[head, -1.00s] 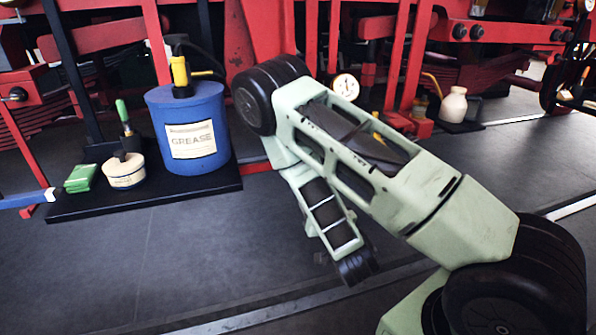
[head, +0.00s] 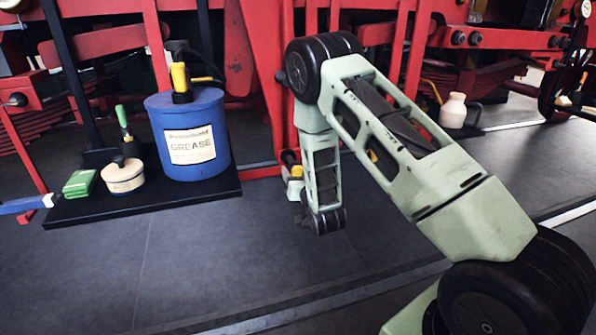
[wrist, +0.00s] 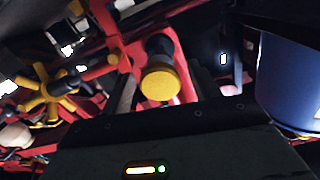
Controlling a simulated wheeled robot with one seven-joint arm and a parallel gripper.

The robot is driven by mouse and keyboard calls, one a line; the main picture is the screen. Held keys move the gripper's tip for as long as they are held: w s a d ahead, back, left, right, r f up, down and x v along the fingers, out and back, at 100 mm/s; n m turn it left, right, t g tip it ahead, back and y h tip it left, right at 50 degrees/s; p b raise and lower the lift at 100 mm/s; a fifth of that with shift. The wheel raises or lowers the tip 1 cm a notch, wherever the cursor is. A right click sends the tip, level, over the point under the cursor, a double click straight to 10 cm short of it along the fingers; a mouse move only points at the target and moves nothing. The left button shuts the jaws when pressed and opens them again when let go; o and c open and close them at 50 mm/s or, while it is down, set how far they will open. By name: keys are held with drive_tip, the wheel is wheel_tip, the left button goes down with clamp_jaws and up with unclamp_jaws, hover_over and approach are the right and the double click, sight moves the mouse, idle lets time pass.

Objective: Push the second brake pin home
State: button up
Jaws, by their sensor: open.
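In the wrist view a pin-like part with a round yellow end (wrist: 160,85) and a dark body stands out from the red frame, in front of my gripper. I cannot tell from the picture whether it is the second brake pin or how deep it sits. My gripper (wrist: 164,72) is open. Its dark fingers show to either side of the yellow end, with nothing held between them. In the head view my arm hangs in front of the red frame (head: 258,90), and its links hide most of the gripper and the pin.
A blue grease drum (head: 190,150) stands on a black mat (head: 140,205) left of my arm; it shows at right in the wrist view (wrist: 290,90). A yellow handwheel (wrist: 45,95) is at left. The front floor is clear.

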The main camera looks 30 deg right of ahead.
sight(292, 160)
drive_tip(key=shift+w+d, duration=0.1)
drive_tip(key=shift+w, duration=0.2)
clamp_jaws()
drive_tip(key=b+x, duration=0.3)
drive_tip(key=x, duration=0.2)
drive_tip(key=shift+w+f, duration=0.1)
drive_tip(key=shift+w, duration=0.15)
drive_tip(key=shift+r, duration=0.25)
unclamp_jaws()
drive_tip(key=shift+w+d+f, duration=0.1)
